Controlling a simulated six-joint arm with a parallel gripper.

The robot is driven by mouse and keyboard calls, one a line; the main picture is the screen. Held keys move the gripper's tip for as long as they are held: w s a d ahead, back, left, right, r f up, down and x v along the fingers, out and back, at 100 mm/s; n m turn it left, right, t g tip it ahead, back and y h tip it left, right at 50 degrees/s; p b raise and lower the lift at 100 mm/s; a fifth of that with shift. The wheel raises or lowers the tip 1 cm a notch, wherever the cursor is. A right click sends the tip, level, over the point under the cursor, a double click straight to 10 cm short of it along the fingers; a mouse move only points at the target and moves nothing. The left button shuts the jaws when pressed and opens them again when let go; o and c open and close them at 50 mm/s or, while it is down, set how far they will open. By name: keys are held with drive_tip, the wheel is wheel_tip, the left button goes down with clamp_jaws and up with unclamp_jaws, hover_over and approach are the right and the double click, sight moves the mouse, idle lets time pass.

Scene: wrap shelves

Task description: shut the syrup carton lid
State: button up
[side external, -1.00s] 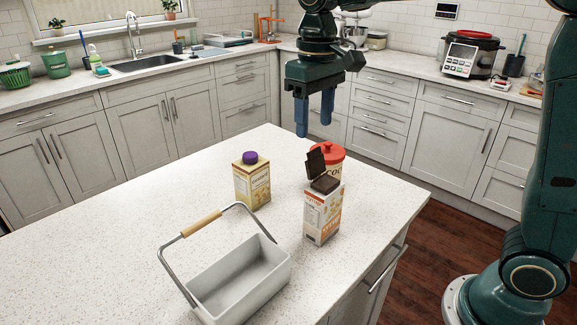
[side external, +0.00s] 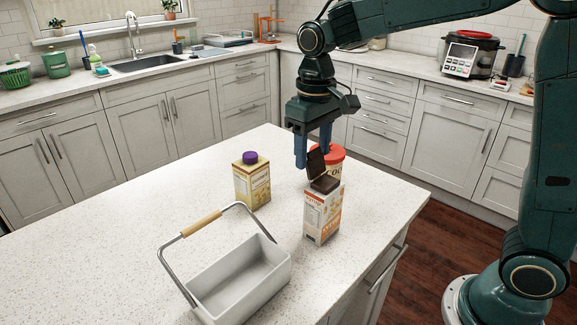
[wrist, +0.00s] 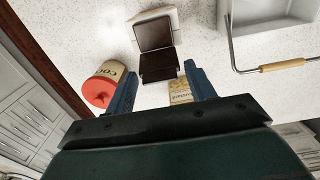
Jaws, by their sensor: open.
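The syrup carton (side external: 322,217) is a white and orange box standing upright on the counter. Its dark brown lid (side external: 316,162) stands open, tilted up from the carton top. In the wrist view the lid (wrist: 155,35) and the dark carton top (wrist: 158,66) lie just beyond my fingertips. My gripper (side external: 313,150) is open and empty, pointing down above and behind the carton, close to the raised lid. In the wrist view my gripper (wrist: 161,82) has its two blue fingers spread. I cannot tell whether a finger touches the lid.
A red-lidded cocoa tin (side external: 334,153) stands right behind the carton. A yellow custard carton (side external: 252,184) with a purple cap stands to the left. A grey basket (side external: 238,285) with a raised handle is in front. The counter's left part is clear.

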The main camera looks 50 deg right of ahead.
drive_tip(key=c, duration=0.3)
drive_tip(key=shift+s, duration=0.75)
drive_tip(key=shift+s+r, duration=0.45)
drive_tip(key=shift+s, duration=0.35)
idle(0.7)
drive_tip(key=shift+s, duration=1.25)
idle(2.7)
idle(0.5)
